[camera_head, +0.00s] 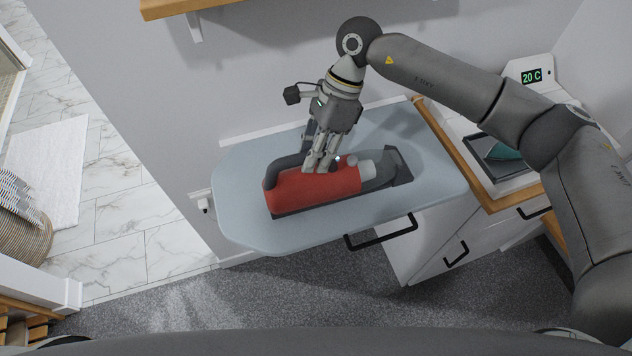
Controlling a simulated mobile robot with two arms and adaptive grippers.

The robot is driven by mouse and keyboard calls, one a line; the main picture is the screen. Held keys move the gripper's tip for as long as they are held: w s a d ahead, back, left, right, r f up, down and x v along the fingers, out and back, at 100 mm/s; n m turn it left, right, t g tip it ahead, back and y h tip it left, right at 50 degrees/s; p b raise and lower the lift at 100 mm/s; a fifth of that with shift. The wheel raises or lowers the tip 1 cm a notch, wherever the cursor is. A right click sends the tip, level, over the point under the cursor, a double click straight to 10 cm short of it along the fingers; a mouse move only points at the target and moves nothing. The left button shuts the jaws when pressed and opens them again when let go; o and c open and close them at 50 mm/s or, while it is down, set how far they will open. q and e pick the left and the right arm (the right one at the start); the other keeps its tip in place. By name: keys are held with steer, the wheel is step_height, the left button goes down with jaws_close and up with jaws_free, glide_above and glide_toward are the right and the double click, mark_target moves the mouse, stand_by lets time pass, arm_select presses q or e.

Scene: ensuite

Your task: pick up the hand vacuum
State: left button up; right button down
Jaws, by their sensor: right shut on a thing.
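The hand vacuum (313,190) has a red body, a dark grey handle along its far side and a grey nozzle end pointing right. It lies on the light blue-grey ironing-board-like surface (245,222). My right gripper (318,166) reaches down from above and is shut on the vacuum at its handle side, near the middle. The fingertips are partly hidden against the handle and body. I cannot tell any gap between the vacuum and the surface. My left gripper is not in view.
A wood-edged counter (447,147) with a dark tray (490,162) and a 20 C display (531,77) stands at the right. White drawers (432,240) with black handles sit below. A wooden shelf (172,8) is on the wall above. A basket (25,240) is at far left.

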steer(key=shift+w+r, duration=0.1)
steer(key=shift+r, duration=0.1)
steer(key=shift+r+b, duration=0.4)
steer(key=shift+r, duration=0.5)
steer(key=s+r+b, duration=0.6)
steer(key=s+r, duration=0.5)
steer(key=s, duration=0.3)
steer(key=shift+d+b, duration=0.3)
steer(key=shift+b, duration=0.05)
